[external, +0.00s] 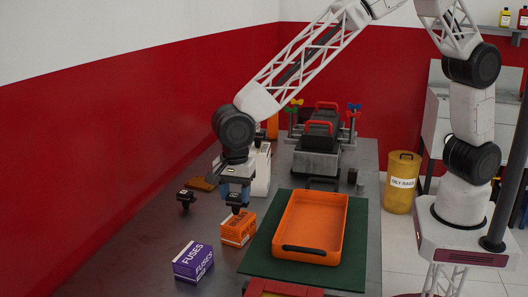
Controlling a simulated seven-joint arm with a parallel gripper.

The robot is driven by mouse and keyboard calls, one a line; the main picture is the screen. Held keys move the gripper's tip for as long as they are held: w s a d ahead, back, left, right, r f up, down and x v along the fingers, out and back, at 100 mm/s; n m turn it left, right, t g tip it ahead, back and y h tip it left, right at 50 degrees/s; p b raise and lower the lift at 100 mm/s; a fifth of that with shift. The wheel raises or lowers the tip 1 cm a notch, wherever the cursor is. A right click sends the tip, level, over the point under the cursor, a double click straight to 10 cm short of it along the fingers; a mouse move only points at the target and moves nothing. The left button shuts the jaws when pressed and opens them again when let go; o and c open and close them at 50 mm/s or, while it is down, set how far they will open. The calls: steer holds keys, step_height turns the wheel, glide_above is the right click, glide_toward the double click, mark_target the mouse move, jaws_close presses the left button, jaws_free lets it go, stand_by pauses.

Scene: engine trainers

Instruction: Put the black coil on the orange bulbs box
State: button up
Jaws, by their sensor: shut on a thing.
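My gripper (236,197) points down above the orange bulbs box (237,230) and is shut on a black coil (236,208). The coil's lower end is at or just above the box's back top edge; I cannot tell whether they touch. The coil looks upright, and its upper part is hidden by the fingers. The orange box stands on the grey table, left of the green mat. A second small black part (186,198), similar in look to the held one, stands on the table to the left.
A purple fuses box (193,262) stands in front and left. An orange tray (309,229) with black handles lies on the green mat (356,250) at right. A brown item (202,184) and a white container (262,170) are behind. An engine model (318,145) stands farther back.

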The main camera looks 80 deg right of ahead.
mark_target(235, 195)
steer(key=shift+f, duration=0.5)
steer(key=shift+f, duration=0.15)
steer(key=o, duration=1)
step_height(235, 195, up, 12)
steer(key=shift+r, duration=0.15)
stand_by(0.8)
